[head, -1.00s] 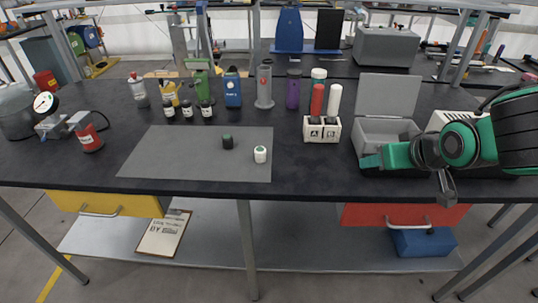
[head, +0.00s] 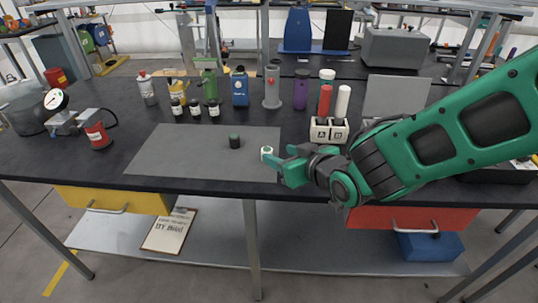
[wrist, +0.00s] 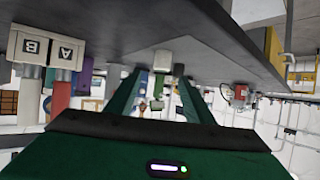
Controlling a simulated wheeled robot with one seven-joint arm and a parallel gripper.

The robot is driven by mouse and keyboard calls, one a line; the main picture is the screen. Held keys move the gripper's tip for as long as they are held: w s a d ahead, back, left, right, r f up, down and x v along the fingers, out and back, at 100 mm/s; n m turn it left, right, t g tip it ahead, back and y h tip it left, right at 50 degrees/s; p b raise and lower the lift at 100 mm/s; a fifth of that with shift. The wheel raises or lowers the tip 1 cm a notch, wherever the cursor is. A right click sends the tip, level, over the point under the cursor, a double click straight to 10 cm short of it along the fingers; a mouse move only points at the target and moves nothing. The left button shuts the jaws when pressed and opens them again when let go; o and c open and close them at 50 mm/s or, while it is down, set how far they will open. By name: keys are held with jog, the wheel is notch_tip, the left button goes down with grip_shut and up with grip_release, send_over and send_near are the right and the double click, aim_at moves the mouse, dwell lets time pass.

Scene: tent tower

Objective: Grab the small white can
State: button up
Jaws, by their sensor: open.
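The small white can (head: 266,152) stands upright near the right edge of the grey mat (head: 180,165). My gripper (head: 283,162) is open and close to the can's right side in the head view. In the wrist view, which looks upside down, the white can (wrist: 160,57) shows in line with the gap between my open fingertips (wrist: 158,72). I cannot tell whether the fingertips reach around it or touch it.
A white A/B holder (head: 328,131) with a red and a white tube stands behind my gripper. Several small dark bottles (head: 194,108) and larger bottles line the back. A red can (head: 97,136) is at the left. The mat's left part is clear.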

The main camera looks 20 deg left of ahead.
aim_at(268, 150)
jog(key=shift+x, duration=3.25)
jog(key=shift+s, duration=0.1)
jog(key=shift+c, duration=0.6)
jog(key=c, duration=1)
